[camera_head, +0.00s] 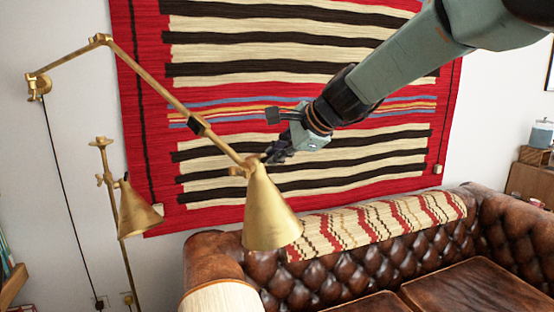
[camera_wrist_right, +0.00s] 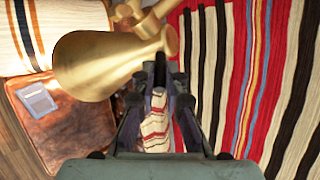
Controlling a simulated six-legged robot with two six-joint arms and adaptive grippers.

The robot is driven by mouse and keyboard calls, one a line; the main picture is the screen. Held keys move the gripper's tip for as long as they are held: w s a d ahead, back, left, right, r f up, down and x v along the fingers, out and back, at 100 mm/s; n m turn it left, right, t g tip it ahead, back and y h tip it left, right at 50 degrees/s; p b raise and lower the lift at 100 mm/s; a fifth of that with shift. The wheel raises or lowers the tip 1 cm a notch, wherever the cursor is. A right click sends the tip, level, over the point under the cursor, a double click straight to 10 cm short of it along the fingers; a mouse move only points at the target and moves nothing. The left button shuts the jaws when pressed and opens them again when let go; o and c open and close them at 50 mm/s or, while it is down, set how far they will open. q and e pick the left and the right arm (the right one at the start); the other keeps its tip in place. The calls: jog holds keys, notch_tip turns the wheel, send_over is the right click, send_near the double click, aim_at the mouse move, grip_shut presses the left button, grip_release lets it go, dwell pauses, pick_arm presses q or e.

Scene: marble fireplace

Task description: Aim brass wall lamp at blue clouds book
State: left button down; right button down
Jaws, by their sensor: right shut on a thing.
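The brass wall lamp's cone shade (camera_head: 268,215) hangs at the end of its jointed arm, mouth pointing down over the leather sofa. It also fills the upper left of the right wrist view (camera_wrist_right: 95,65), its narrow end beside my fingers. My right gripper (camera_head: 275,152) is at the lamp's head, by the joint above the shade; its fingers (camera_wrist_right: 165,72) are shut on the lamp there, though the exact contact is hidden. A pale blue-grey book (camera_wrist_right: 37,100) lies on brown leather in the right wrist view; its cover is too small to read. My left gripper is out of view.
A brown leather sofa (camera_head: 470,290) with a striped throw (camera_head: 385,222) stands below the lamp. A striped rug (camera_head: 300,60) hangs on the wall behind. A second brass lamp (camera_head: 137,210) stands at left. A wooden cabinet (camera_head: 530,183) is at the right.

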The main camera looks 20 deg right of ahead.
jog(key=c, duration=1.8)
grip_release()
jog(key=o, duration=0.4)
jog(key=shift+s+a+r, duration=0.15)
jog(key=shift+s, duration=0.05)
jog(key=shift+d, duration=0.2)
jog(key=v, duration=0.7)
jog(key=shift+a, duration=0.1)
jog(key=shift+s+r, duration=0.1)
jog(key=shift+s, duration=0.1)
